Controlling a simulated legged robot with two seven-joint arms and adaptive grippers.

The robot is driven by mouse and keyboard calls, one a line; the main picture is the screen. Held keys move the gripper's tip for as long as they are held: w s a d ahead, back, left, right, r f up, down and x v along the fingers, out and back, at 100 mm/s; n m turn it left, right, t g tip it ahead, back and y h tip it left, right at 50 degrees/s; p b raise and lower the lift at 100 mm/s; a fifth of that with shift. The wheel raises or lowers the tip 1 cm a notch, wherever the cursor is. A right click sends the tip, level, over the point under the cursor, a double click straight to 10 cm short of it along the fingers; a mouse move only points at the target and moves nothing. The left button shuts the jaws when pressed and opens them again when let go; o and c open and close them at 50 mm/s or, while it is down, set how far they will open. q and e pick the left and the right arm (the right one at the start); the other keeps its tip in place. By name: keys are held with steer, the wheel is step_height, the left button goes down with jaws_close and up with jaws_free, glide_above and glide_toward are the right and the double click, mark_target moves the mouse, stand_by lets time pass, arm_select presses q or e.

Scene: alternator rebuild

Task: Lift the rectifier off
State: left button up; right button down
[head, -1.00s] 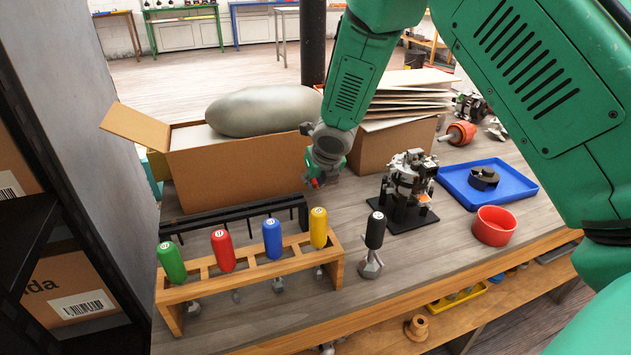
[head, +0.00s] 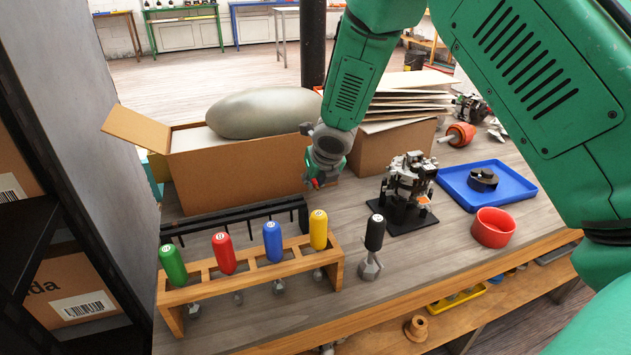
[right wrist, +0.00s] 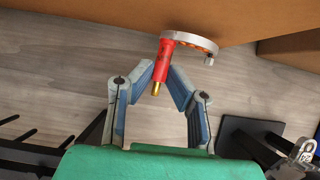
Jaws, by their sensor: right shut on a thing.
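My right gripper (head: 322,172) is shut on the rectifier and holds it over the bench, beside the large cardboard box. In the right wrist view my fingertips (right wrist: 166,78) close around its red post (right wrist: 167,58), which has a brass tip. The rectifier's curved grey plate (right wrist: 188,39) extends beyond the fingers. In the head view only a small red bit of it (head: 315,183) shows. The alternator (head: 409,178) stands on a black base (head: 405,221) to the right, apart from the rectifier. My left gripper is out of view.
A wooden rack (head: 248,272) holds several colored-handled tools. A black-handled tool (head: 374,240) stands beside it. A red bowl (head: 494,229) and a blue tray (head: 520,196) with a dark part are at right. The cardboard box (head: 245,175) is close behind the gripper.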

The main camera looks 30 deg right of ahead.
mark_target(316, 184)
steer(key=shift+r+p, duration=2.15)
steer(key=shift+p, duration=0.25)
stand_by(5.6)
